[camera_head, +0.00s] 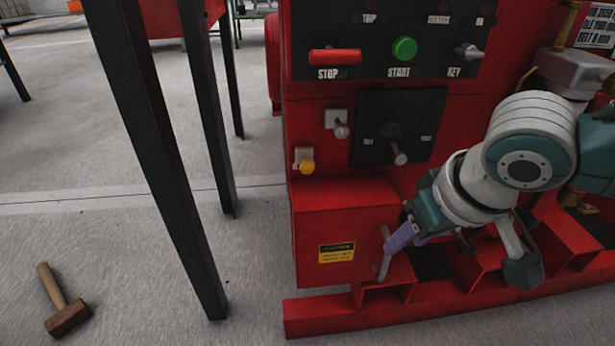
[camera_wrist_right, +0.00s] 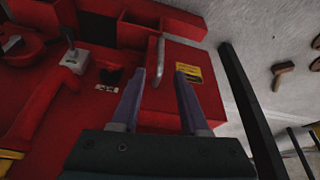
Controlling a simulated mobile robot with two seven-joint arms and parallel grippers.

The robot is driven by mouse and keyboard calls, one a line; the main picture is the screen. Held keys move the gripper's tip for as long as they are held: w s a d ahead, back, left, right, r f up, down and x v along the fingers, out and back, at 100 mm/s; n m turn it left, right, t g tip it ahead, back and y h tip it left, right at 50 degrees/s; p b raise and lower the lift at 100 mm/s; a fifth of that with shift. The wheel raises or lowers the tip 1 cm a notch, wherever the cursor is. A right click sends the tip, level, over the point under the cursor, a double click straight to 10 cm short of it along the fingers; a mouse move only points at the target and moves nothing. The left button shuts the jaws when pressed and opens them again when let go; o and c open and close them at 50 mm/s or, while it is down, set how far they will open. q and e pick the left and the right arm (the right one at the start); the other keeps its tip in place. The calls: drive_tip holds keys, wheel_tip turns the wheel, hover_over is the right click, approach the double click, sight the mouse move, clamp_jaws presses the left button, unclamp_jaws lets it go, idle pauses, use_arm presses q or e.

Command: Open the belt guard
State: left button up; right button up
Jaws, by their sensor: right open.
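The belt guard is the red box with a yellow caution label (camera_head: 312,222) at the lower left of the red machine; its lid looks closed. It also shows in the right wrist view (camera_wrist_right: 205,85). A grey bar handle (camera_head: 384,262) stands on its right side, also seen in the wrist view (camera_wrist_right: 160,48). My right gripper (camera_head: 393,241) is open, its purple fingers pointing at the handle. In the wrist view the handle appears between the fingertips (camera_wrist_right: 160,73), closer to the left finger; I cannot tell whether they touch it. My left gripper is not in view.
A control panel (camera_head: 355,32) with a red stop and green start button is above. A lever switch plate (camera_head: 368,145) is above the guard. A black post (camera_head: 160,165) stands left of the guard. A hammer (camera_head: 62,305) lies on the open floor at left.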

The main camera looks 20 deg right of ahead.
drive_tip(key=b, duration=0.7)
approach(382, 277)
drive_tip(key=w+f, duration=0.2)
drive_tip(key=f, duration=0.1)
drive_tip(key=w+f, duration=0.1)
drive_tip(key=w, duration=0.1)
drive_tip(key=shift+d+f, duration=0.3)
drive_tip(key=shift+w, duration=0.1)
drive_tip(key=shift+c, duration=0.2)
clamp_jaws()
